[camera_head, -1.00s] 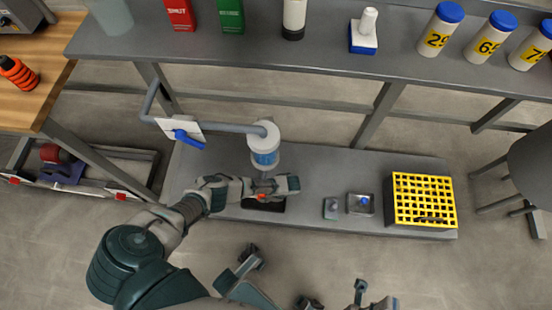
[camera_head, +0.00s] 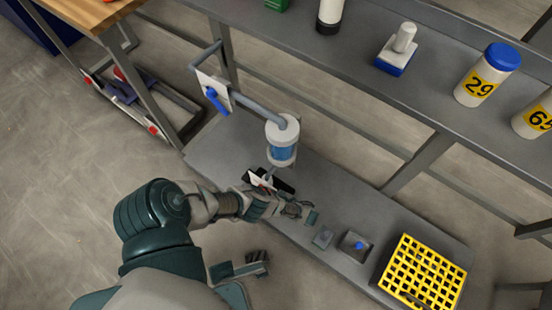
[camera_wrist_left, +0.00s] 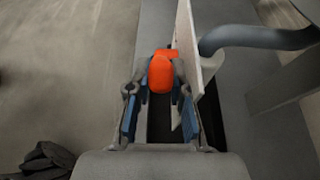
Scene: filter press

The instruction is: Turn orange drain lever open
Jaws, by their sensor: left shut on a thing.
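The orange drain lever (camera_wrist_left: 161,74) sits between the two blue-padded fingers of my left gripper (camera_wrist_left: 160,98) in the left wrist view. The gripper is shut on it. A white upright plate (camera_wrist_left: 187,45) stands just right of the lever. In the head view my left arm reaches to the low grey bench, below the white and blue filter housing (camera_head: 282,145). There the lever is mostly hidden, with a bit of orange-red beside the white plate (camera_head: 258,180).
A grey pipe (camera_head: 257,106) runs from the housing to a plate with a blue lever (camera_head: 217,99). A small metal tray (camera_head: 355,247) and a yellow grid crate (camera_head: 425,271) stand right on the bench. The shelf (camera_head: 370,75) above holds bottles.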

